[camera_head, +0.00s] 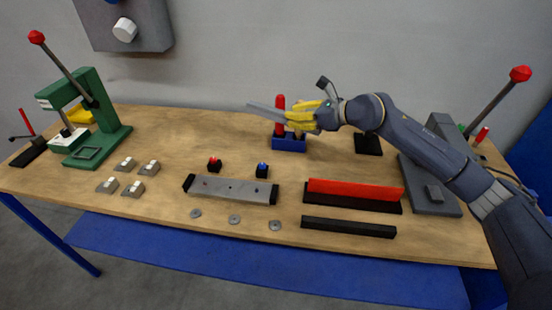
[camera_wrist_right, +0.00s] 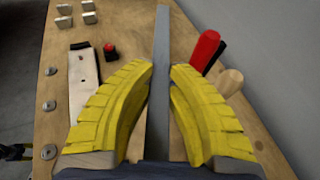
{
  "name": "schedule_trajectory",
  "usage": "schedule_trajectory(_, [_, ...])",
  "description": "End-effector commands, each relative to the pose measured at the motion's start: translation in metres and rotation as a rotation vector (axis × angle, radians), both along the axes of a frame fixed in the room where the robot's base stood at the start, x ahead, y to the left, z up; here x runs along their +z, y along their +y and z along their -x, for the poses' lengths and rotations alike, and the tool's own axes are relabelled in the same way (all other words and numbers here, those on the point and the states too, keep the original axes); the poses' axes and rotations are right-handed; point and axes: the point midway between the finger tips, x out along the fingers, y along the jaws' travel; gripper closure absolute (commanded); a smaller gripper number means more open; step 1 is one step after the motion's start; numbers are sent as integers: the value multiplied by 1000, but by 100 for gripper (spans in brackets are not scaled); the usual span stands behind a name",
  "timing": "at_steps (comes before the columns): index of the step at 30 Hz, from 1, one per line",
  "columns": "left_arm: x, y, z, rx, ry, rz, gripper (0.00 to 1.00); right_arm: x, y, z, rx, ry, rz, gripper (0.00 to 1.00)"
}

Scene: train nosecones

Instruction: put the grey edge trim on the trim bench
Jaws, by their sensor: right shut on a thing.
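The grey edge trim (camera_head: 264,108) is a long thin grey strip, held in the air above the back of the table. My right gripper (camera_head: 291,118) is shut on it, and the trim sticks out to the left past the fingers. In the right wrist view the trim (camera_wrist_right: 161,60) runs between the yellow fingers (camera_wrist_right: 162,75). A long red strip (camera_head: 355,188) stands on a black base (camera_head: 352,204), with a bare black bar (camera_head: 348,227) in front. I cannot tell which is the trim bench. A small black-and-yellow part, probably my left gripper (camera_wrist_right: 15,152), shows at the wrist view's left edge; its jaws are unclear.
A blue holder (camera_head: 289,144) with a red-handled tool (camera_head: 280,103) stands just below my right gripper. A grey plate (camera_head: 231,190) lies mid-table. A green press (camera_head: 95,120) stands at left, a grey lever press (camera_head: 432,190) at right. The table's back left-centre is clear.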

Motion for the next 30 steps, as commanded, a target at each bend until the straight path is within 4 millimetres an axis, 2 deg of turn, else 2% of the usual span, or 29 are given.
schedule_trajectory(1, [0, 0, 0, 0, 0, 0, 56, -13, 0, 0, -1, 5, 0, 100])
schedule_trajectory(9, [0, 0, 0, 0, 0, 0, 56, -74, 1, 1, 0, 5, 0, 100])
schedule_trajectory(15, [0, 0, 0, 0, 0, 0, 56, -109, 0, 0, -1, 2, 0, 100])
schedule_trajectory(19, [0, 0, 0, 0, 0, 0, 56, -123, 1, 0, 1, 1, -1, 100])
schedule_trajectory(26, [0, 0, 0, 0, 0, 0, 56, -134, 1, 0, 1, 0, -1, 100])
schedule_trajectory(30, [0, 0, 0, 0, 0, 0, 56, -152, 1, 1, 0, 3, 0, 100])
